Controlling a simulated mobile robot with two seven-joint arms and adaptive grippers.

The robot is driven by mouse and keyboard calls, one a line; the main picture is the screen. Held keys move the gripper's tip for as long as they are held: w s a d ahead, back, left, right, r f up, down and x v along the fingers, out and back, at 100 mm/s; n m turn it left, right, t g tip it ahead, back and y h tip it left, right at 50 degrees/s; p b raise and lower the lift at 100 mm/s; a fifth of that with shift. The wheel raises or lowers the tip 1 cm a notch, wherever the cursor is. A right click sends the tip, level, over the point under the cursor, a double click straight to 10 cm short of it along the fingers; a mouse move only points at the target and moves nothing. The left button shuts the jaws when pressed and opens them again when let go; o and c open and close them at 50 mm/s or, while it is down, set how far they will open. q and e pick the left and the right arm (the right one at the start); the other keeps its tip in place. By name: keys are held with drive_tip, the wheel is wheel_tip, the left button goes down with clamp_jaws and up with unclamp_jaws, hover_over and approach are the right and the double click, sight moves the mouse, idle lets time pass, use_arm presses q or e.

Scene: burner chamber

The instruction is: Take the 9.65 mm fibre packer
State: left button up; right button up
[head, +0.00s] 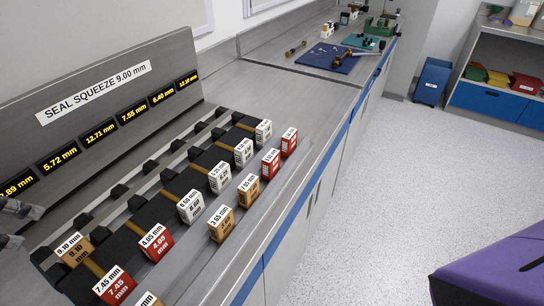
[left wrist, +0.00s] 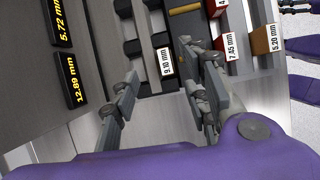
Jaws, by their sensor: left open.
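I cannot read 9.65 mm on any block; several far labels are too small to tell. The nearest block at the left is a tan packer marked 9.10 mm (head: 77,250), lying on the dark rack; its label also shows in the left wrist view (left wrist: 166,62). Red packers marked 4.05 mm (head: 154,242) and 7.45 mm (head: 114,287) stand to its right. My left gripper (head: 14,225) is at the left edge of the head view. It is open and empty; in the left wrist view its fingers (left wrist: 170,80) stand apart, with the 9.10 mm label beyond them.
Tan, white and red blocks, including a white one (head: 190,207) and a tan one (head: 222,224), stand along the dark rack (head: 182,182). An upright panel (head: 110,90) reads SEAL SQUEEZE 9.00 mm. The counter beyond the rack (head: 290,95) is mostly clear.

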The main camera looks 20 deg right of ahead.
use_arm(q)
drive_tip(key=w+d+m+h+b, duration=0.2)
drive_tip(key=w+d, duration=0.3)
drive_tip(key=d, duration=0.6)
drive_tip(key=g+y+b, duration=0.1)
drive_tip(key=b, duration=0.3)
approach(270, 156)
drive_tip(key=d+f, duration=0.1)
drive_tip(key=f, duration=0.1)
drive_tip(key=w+d+f+n, duration=0.1)
drive_tip(key=f, duration=0.2)
drive_tip(key=d+f+n+y, duration=0.1)
drive_tip(key=f, duration=0.2)
drive_tip(key=shift+w+d+p, duration=0.25)
drive_tip(key=shift+d+p, duration=0.05)
drive_tip(key=shift+w+d+f+t, duration=0.15)
drive_tip(key=shift+f+t, duration=0.15)
drive_tip(key=shift+f, duration=0.15)
clamp_jaws()
use_arm(e)
wheel_tip(270, 156, down, 6)
drive_tip(key=s, duration=0.1)
drive_tip(key=shift+s+g, duration=0.2)
drive_tip(key=shift+g, duration=0.1)
